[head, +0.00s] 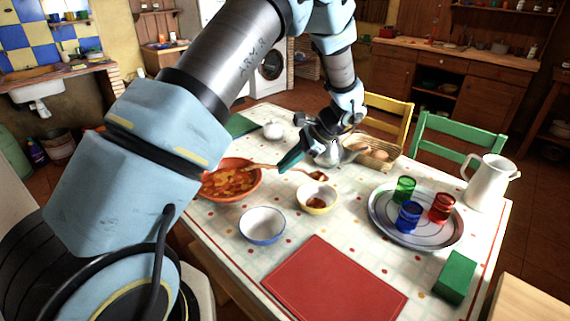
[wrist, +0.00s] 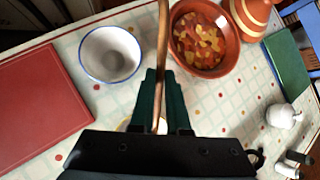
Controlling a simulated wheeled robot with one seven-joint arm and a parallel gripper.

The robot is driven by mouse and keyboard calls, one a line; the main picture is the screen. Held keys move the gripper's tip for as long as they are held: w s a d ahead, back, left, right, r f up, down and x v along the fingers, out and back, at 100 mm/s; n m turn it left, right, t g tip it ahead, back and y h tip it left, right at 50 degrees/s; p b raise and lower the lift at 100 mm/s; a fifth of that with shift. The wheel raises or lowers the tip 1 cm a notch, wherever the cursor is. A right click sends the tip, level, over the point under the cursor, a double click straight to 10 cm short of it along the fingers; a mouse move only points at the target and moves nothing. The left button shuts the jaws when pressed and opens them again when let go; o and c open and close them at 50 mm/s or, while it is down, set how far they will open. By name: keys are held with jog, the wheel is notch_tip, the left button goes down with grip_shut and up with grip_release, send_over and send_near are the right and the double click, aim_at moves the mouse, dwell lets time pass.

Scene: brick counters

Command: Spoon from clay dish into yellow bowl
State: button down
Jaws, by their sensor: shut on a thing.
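My gripper (head: 291,160) has green fingers shut on a wooden spoon (wrist: 163,40), whose handle runs between the fingertips (wrist: 160,100). In the head view, the spoon's handle points left over the clay dish, and its dark, food-coloured head (head: 318,175) is just above the yellow bowl in the picture. The orange-brown clay dish (head: 236,199) holds stew with yellow and red chunks; it also shows in the wrist view (wrist: 207,73). The yellow bowl (head: 318,210) has some reddish food inside. In the wrist view it is mostly hidden behind the gripper.
An empty white bowl with a blue rim (head: 262,237) stands in front, near a red board (head: 335,284). A tray (head: 440,243) with coloured glasses, a white jug (head: 488,183) and a green block (head: 455,277) are at right.

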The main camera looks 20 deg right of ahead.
jog(key=f+t+b, duration=0.1)
jog(key=f+b, duration=0.1)
jog(key=f+t+b, duration=0.1)
jog(key=b, duration=0.2)
jog(key=shift+s+a+f, duration=0.1)
jog(key=shift+s+f, duration=0.1)
jog(key=shift+f, duration=0.15)
jog(key=b, duration=0.1)
jog(key=t+b, duration=0.1)
jog(key=b, duration=0.1)
jog(key=shift+s+f+t, duration=0.2)
jog(key=shift+t, duration=0.1)
jog(key=t+b, duration=0.1)
jog(key=b, duration=0.2)
jog(key=t+b, duration=0.1)
jog(key=b, duration=0.1)
jog(key=t+b, duration=0.1)
jog(key=b, duration=0.2)
jog(key=shift+s+a+f+t+b, duration=0.2)
jog(key=shift+s+f+t+b, duration=0.1)
jog(key=shift+s+f+b, duration=0.05)
